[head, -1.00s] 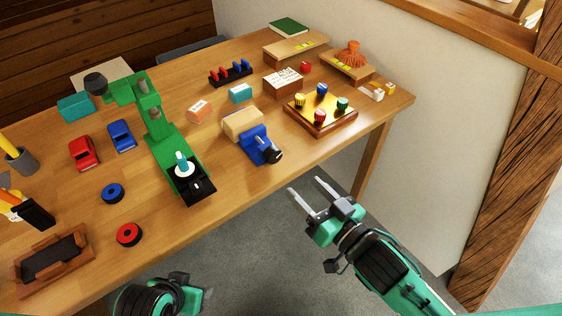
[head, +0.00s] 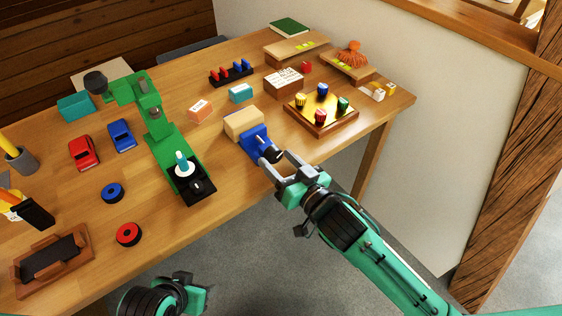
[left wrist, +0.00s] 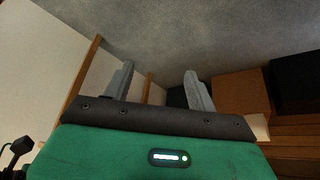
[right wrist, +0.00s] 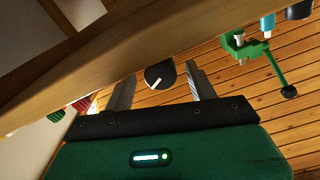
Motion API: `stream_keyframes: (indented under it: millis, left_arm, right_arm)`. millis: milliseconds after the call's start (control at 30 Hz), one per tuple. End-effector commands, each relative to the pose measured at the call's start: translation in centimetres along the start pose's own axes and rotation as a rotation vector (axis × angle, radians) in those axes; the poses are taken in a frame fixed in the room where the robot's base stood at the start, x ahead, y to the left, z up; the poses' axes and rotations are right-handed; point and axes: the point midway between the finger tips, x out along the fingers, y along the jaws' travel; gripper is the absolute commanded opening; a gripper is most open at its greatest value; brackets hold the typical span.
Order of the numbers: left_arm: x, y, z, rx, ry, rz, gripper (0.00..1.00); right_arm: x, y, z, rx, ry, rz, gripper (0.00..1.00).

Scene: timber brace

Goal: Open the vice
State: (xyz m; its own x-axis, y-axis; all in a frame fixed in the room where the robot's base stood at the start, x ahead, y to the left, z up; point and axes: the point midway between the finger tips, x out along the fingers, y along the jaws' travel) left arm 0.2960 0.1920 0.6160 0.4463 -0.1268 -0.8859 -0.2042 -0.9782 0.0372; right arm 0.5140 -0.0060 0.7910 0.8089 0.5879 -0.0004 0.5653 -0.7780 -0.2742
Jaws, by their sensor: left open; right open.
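The blue vice (head: 254,141) sits at the table's front edge, with a light wooden block (head: 243,123) at its back end. Its dark round knob (head: 275,155) faces the front edge. My right gripper (head: 276,165) is open at the knob, its fingers on either side of it. In the right wrist view the knob (right wrist: 160,75) shows between the two open fingers (right wrist: 160,92), with a light mark on its face. I cannot tell whether the fingers touch it. My left gripper (left wrist: 158,85) is open and empty, low in front of the table.
A green press-like stand (head: 170,145) stands left of the vice. A gold-topped board with coloured knobs (head: 321,110) lies to the right. The wooden table (head: 225,190) is bare along its front edge between stand and vice.

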Motion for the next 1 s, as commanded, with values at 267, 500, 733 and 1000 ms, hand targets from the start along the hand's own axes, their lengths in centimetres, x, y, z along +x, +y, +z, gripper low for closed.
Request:
stream_keyframes:
  millis: [267,500,733,1000]
  left_arm:
    - [0.0,0.0,0.1,0.0,-0.002,0.0,0.58]
    - [-0.2,0.0,0.0,0.0,-0.002,-0.001,0.58]
    - [-1.5,-1.1,0.8,-0.015,-0.078,-0.029,0.58]
    - [0.6,-1.6,1.8,-0.022,-0.158,-0.037,0.58]
  right_arm:
    - [0.0,0.0,0.0,0.0,0.0,0.0,0.26]
    - [0.0,0.0,-0.1,-0.003,0.0,0.0,0.12]
    - [0.0,0.0,-0.2,-0.045,-0.001,0.001,0.12]
    - [-0.1,0.0,-0.3,-0.173,-0.002,0.001,0.12]
